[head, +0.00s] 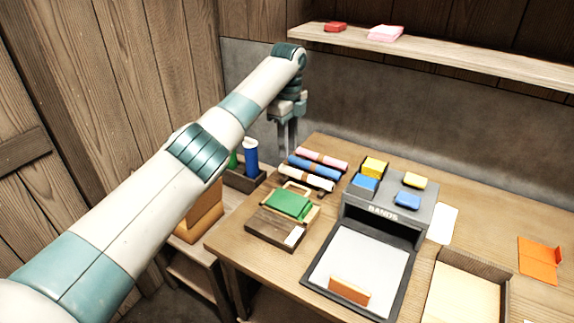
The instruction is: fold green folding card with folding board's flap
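A green folding card (289,204) lies on the wooden folding board (268,229) near the table's left edge. A light wooden frame, which looks like the board's flap (298,187), shows around the card's far side; its exact angle is hard to tell. My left gripper (288,150) points down behind the board, above the table's far left corner and apart from the card. Its two fingers show a gap and hold nothing visible. My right gripper is not in view.
Rolled pink, blue and white items (310,167) lie behind the board. A grey box marked BANDS (385,213) carries coloured blocks. A white-topped tray (358,262) holds an orange-brown block. An open box (466,295) and orange card (540,260) lie right. A shelf (450,58) hangs above.

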